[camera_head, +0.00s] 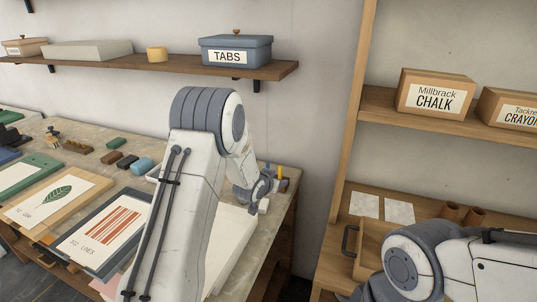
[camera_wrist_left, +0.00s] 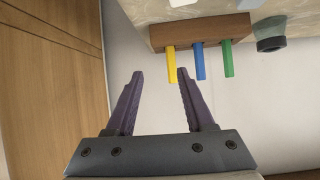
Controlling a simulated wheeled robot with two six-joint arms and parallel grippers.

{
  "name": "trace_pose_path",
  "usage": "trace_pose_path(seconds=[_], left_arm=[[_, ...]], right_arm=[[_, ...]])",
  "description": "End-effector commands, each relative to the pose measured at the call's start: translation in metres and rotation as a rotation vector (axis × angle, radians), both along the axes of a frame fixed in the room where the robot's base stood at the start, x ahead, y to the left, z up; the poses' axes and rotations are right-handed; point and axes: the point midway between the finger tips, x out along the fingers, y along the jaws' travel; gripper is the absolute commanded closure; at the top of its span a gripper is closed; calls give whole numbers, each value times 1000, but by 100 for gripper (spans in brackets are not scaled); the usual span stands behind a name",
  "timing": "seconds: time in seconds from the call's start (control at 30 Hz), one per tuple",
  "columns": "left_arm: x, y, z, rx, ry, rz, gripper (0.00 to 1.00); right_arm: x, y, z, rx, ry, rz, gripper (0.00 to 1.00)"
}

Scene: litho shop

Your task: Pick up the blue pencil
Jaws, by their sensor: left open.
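The blue pencil (camera_wrist_left: 199,62) stands in a brown wooden holder (camera_wrist_left: 225,27) between a yellow pencil (camera_wrist_left: 171,63) and a green pencil (camera_wrist_left: 228,60). My right gripper is out of view.
The bench (camera_head: 285,215) also holds framed prints and several small blocks. A shelf above carries a blue TABS box (camera_head: 236,50). At right, a shelf holds a chalk box (camera_head: 435,93). A dark round object (camera_wrist_left: 270,44) sits beside the holder.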

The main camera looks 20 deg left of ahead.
Motion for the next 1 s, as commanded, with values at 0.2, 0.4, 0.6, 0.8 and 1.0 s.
trace_pose_path(seconds=[0.2,0.4,0.6,0.8,1.0], left_arm=[[21,59,8,-31,-136,50,46],[43,64,-1,-35,-158,52,46],[66,63,-10,-35,-156,54,46],[75,62,-13,-35,-156,52,46],[98,62,-18,-34,-155,52,46]], right_arm=[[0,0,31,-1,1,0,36],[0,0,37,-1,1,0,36],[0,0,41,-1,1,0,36],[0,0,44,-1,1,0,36],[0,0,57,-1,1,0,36]])
